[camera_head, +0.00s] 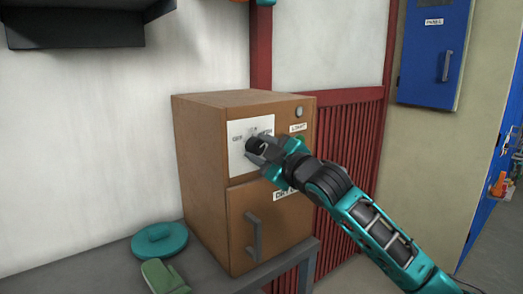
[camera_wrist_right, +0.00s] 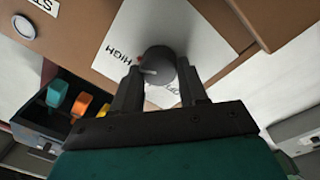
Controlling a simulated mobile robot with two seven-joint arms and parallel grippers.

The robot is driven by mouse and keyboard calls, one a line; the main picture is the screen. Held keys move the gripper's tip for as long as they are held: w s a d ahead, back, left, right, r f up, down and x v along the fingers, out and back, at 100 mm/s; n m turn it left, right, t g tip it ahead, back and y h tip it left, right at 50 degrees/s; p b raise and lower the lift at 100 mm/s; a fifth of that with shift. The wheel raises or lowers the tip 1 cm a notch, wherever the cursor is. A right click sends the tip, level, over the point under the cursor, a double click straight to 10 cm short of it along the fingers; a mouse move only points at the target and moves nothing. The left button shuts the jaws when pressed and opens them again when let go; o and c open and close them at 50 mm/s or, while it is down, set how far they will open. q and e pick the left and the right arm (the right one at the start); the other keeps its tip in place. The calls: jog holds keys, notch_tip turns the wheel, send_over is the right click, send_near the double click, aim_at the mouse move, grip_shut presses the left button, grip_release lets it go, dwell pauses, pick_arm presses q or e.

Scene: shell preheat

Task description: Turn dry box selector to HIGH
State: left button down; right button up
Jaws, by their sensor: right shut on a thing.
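The brown dry box (camera_head: 207,150) stands on a grey table. On its front is a white selector plate (camera_head: 236,158) with labels at left and right; the right one reads HIGH. The plate also shows in the right wrist view (camera_wrist_right: 207,40). My right gripper (camera_head: 262,148) is at the plate and hides the knob in the head view. In the right wrist view, its two fingers (camera_wrist_right: 159,70) are shut on the round dark selector knob (camera_wrist_right: 156,58). The knob's white mark points left in that view, below the HIGH label. My left gripper is not in view.
The box's lower door has a handle (camera_head: 254,236). A teal round item (camera_head: 159,240) and a green item (camera_head: 164,277) lie left of the box. A blue panel (camera_head: 435,55) hangs at right.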

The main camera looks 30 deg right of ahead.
dwell(0.4)
jog(key=o, duration=1.1)
jog(key=shift+c, duration=0.2)
jog(key=shift+s+f, duration=0.15)
jog(key=shift+s, duration=0.5)
jog(key=s+b, duration=0.2)
jog(key=s, duration=0.9)
jog(key=shift+s+d+f, duration=0.25)
jog(key=shift+s+d, duration=0.05)
